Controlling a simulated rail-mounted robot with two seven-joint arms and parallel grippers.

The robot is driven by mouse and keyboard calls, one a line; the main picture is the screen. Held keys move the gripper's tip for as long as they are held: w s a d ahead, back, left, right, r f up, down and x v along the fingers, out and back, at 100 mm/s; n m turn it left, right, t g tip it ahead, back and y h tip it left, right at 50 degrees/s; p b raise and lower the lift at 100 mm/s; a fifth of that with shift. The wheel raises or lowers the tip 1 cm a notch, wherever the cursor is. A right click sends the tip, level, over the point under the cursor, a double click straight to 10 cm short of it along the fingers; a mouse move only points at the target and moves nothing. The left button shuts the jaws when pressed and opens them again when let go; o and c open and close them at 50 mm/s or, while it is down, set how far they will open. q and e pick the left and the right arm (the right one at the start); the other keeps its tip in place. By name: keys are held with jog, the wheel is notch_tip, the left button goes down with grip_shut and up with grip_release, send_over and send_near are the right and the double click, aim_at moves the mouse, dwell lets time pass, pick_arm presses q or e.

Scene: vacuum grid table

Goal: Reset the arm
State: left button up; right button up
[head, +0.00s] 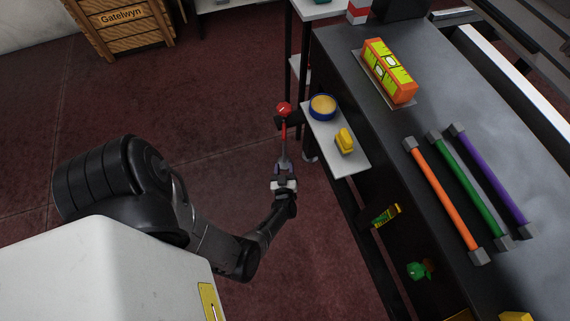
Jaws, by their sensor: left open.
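My left arm comes in from the left and reaches over the floor. Its gripper (284,175) is open, left of the small grey side shelf (351,165). A slim red-and-grey item with a round red top (284,108) shows just beyond the fingers; I cannot tell whether it touches them. My right gripper is not in view.
A dark table (400,140) fills the right side, with orange (440,195), green (468,185) and purple (490,180) bars and an orange-yellow box (388,70). The shelf holds a blue bowl (323,107) and a yellow object (344,141). A wooden crate (122,20) stands at the back left.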

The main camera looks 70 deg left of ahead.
pick_arm(q)
jog(key=shift+a+r, duration=0.1)
jog(key=shift+a, duration=0.25)
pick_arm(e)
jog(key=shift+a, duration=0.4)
pick_arm(q)
jog(key=shift+d, duration=0.15)
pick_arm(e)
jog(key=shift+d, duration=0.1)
pick_arm(q)
jog(key=shift+w, duration=0.1)
